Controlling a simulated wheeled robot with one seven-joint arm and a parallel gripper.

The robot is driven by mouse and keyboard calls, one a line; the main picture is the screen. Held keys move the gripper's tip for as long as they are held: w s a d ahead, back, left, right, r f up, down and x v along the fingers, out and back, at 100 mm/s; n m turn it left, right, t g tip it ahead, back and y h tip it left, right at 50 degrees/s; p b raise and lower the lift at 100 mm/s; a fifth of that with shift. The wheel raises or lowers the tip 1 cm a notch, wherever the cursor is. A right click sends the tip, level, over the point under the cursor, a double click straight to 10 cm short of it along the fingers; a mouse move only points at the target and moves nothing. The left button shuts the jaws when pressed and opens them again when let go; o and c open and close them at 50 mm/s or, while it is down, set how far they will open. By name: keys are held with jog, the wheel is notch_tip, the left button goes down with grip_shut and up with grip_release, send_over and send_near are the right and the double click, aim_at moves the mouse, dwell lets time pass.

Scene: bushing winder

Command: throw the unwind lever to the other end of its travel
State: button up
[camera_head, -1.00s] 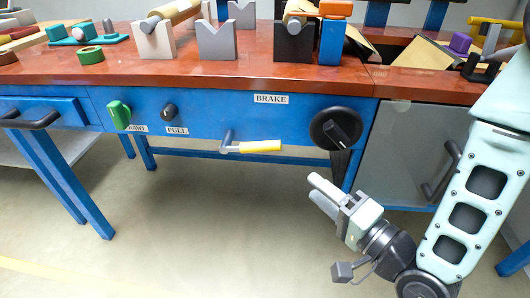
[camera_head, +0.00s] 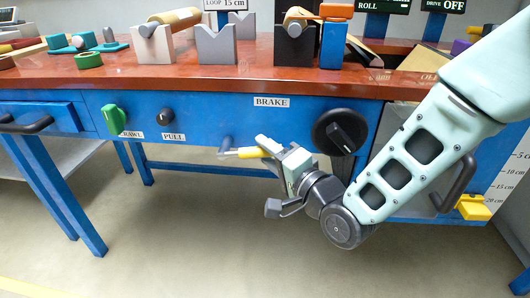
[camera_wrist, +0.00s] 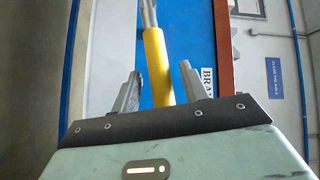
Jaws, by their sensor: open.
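A lever with a grey crank arm and a yellow grip (camera_head: 248,153) sticks out to the right from the blue panel, below the BRAKE label; no unwind label is legible on it. My gripper (camera_head: 268,149) is at the grip's right end and hides part of it in the head view. In the wrist view the yellow grip (camera_wrist: 158,67) runs between the two grey fingers of my gripper (camera_wrist: 160,74). The fingers are open, with a visible gap on each side of the grip.
A black rotary knob (camera_head: 340,131) sits on the panel just right of my gripper. A green handle (camera_head: 113,119) and a black pull knob (camera_head: 165,116) are farther left. The red tabletop (camera_head: 270,78) overhangs above. The space below the lever is open floor.

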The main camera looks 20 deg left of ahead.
jog(key=shift+x, duration=0.75)
